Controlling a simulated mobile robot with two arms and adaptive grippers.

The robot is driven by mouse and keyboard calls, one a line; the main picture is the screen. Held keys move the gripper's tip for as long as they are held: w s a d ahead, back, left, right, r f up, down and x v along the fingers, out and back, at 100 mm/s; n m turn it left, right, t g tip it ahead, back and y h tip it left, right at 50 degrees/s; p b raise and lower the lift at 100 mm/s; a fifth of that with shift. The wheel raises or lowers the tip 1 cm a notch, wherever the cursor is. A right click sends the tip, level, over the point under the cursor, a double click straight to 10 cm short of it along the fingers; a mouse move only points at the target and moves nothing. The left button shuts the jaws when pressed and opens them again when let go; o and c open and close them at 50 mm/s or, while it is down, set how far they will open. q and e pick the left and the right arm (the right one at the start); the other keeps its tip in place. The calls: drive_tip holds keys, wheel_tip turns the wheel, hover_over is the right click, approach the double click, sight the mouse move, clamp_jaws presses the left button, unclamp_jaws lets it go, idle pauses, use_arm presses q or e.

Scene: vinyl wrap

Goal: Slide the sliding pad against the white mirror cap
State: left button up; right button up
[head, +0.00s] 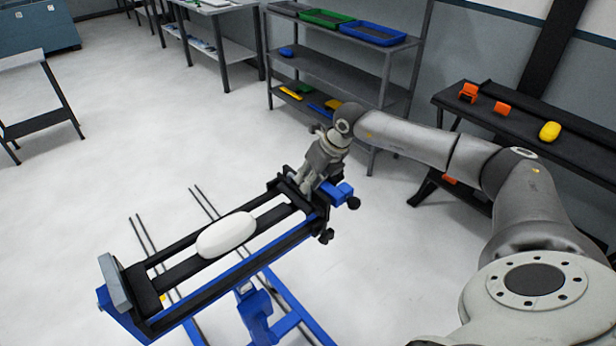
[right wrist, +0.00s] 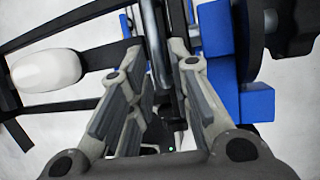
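The white mirror cap (head: 227,235), a smooth oval, lies on the black rails of a blue-framed stand (head: 190,308). It also shows at the left of the right wrist view (right wrist: 47,70). A grey upright pad (head: 115,283) stands at the stand's near left end, apart from the cap. My right gripper (head: 304,188) points down at the far right end of the rails, apart from the cap. In the right wrist view its fingers (right wrist: 160,75) are on either side of a thin dark upright part (right wrist: 155,40), likely the sliding pad. Contact is unclear. My left gripper is not in view.
Blue blocks and black knobs (head: 353,203) sit beside the right gripper at the rail end. A shelf rack (head: 340,62) with trays stands behind. A dark bench (head: 510,122) at right holds orange parts and a yellow piece (head: 549,131).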

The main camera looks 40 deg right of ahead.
sight(220, 237)
drive_tip(key=shift+w+f, duration=0.1)
drive_tip(key=shift+f, duration=0.2)
clamp_jaws()
drive_tip(key=shift+a, duration=0.1)
drive_tip(key=shift+a, duration=0.25)
drive_tip(key=a+b, duration=0.1)
drive_tip(key=a, duration=0.6)
drive_tip(key=s+a+b, duration=0.1)
drive_tip(key=a, duration=0.7)
drive_tip(key=a+b, duration=0.2)
drive_tip(key=a, duration=0.6)
drive_tip(key=shift+s+a, duration=0.1)
drive_tip(key=shift+s, duration=0.3)
drive_tip(key=shift+s+a+r, duration=0.1)
drive_tip(key=shift+a, duration=0.35)
